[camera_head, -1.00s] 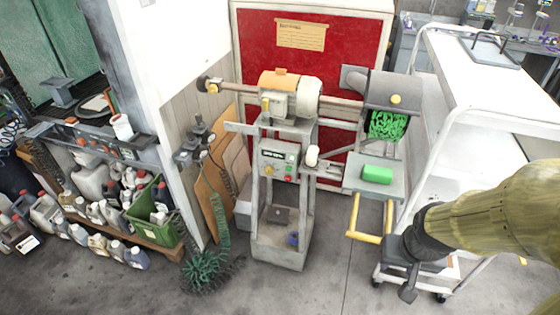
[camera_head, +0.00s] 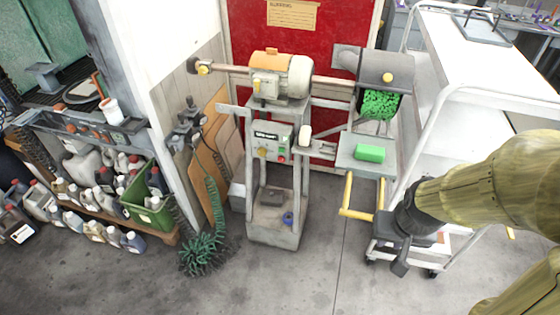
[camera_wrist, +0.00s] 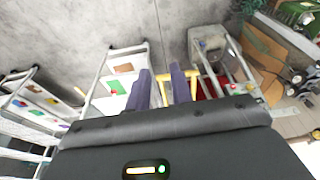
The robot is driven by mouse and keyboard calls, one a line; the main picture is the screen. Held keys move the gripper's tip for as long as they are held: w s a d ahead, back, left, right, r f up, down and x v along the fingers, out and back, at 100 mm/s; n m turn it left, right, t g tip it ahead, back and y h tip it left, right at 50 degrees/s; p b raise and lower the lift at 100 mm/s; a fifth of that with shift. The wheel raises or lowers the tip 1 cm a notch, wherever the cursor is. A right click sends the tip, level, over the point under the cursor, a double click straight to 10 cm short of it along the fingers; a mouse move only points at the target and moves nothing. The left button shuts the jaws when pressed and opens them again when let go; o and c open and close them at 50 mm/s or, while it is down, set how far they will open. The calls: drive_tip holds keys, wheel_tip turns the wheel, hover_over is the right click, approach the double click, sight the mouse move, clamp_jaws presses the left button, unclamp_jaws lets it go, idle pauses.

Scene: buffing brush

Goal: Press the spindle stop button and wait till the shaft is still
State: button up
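The buffing machine stands in the head view, with a motor (camera_head: 283,78), a horizontal shaft (camera_head: 333,81) and a green brush (camera_head: 380,104) under a grey hood. Whether the shaft turns cannot be told. Its control box (camera_head: 273,141) faces me below the motor, with a yellow knob (camera_head: 263,153) and small red and green buttons (camera_head: 281,155), too small to read. My gripper (camera_head: 400,262) hangs at lower right, apart from the box and lower than it. In the wrist view the two dark fingers (camera_wrist: 160,78) are apart with nothing held between them.
A yellow bar handle (camera_head: 345,208) juts from the machine near my gripper. A green block (camera_head: 370,153) lies on the machine's side tray (camera_head: 352,166). A white trolley (camera_head: 490,60) stands at right. The front floor is clear.

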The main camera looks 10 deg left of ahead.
drive_tip(key=shift+w, duration=0.1)
clamp_jaws()
idle(0.7)
idle(0.6)
